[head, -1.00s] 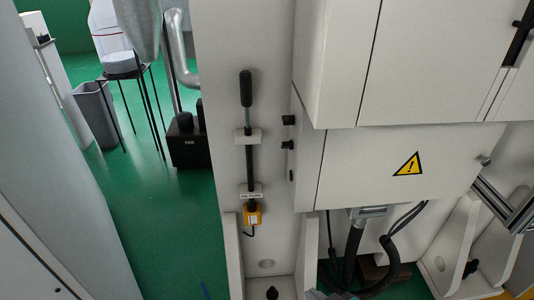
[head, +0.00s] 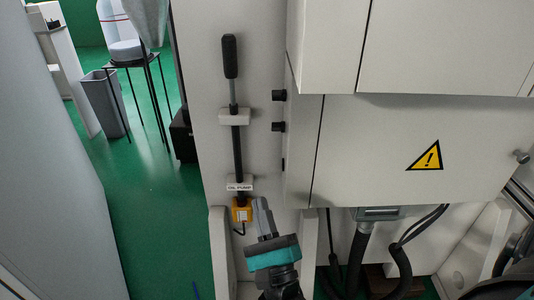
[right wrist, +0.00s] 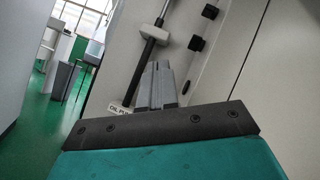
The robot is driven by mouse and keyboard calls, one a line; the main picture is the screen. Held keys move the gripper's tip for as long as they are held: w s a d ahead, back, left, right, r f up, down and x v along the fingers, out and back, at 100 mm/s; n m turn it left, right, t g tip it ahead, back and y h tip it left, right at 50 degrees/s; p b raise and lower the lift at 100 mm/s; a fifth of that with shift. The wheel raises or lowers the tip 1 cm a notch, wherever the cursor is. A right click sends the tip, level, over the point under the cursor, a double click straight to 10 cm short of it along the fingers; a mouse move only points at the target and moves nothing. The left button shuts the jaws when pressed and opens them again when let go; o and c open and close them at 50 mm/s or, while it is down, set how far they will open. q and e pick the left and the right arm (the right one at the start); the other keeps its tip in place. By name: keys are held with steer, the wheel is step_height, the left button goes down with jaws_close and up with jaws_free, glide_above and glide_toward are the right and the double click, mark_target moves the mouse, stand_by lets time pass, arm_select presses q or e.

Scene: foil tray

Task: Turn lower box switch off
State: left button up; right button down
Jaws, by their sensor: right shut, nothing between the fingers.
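The lower box (head: 400,165) is a pale cabinet with a yellow warning triangle. On its narrow left side sit an upper black knob (head: 279,95), a lower black knob (head: 278,127) and a small dark fitting (head: 283,164). I cannot tell which way any of them is set. My right gripper (head: 260,203) is shut and empty, below and left of the knobs and apart from them. In the right wrist view its closed fingers (right wrist: 156,72) point up the panel, with the upper knob (right wrist: 209,12) and lower knob (right wrist: 196,43) ahead to the right. My left gripper is out of view.
A black-handled lever (head: 230,57) stands on the panel left of the knobs, above a yellow box (head: 241,210) close to my right gripper. Thick black hoses (head: 357,255) hang under the lower box. Open green floor (head: 150,230) lies left.

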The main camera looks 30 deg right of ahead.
steer(key=d+m+h+b, duration=0.1)
steer(key=d+m+h, duration=0.1)
steer(key=m+h, duration=0.45)
steer(key=m+g+p, duration=0.1)
steer(key=m+p, duration=0.2)
steer(key=m, duration=0.2)
glide_toward(276, 128)
steer(key=shift+n+h, duration=0.25)
steer(key=shift+h, duration=0.2)
steer(key=x, duration=0.5)
steer(key=shift+w+r, duration=0.1)
steer(key=shift+w, duration=0.3)
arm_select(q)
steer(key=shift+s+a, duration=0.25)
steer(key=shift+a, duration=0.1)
arm_select(e)
steer(key=shift+w+d+r, duration=0.25)
steer(key=shift+w+r, duration=0.1)
steer(key=shift+w, duration=0.05)
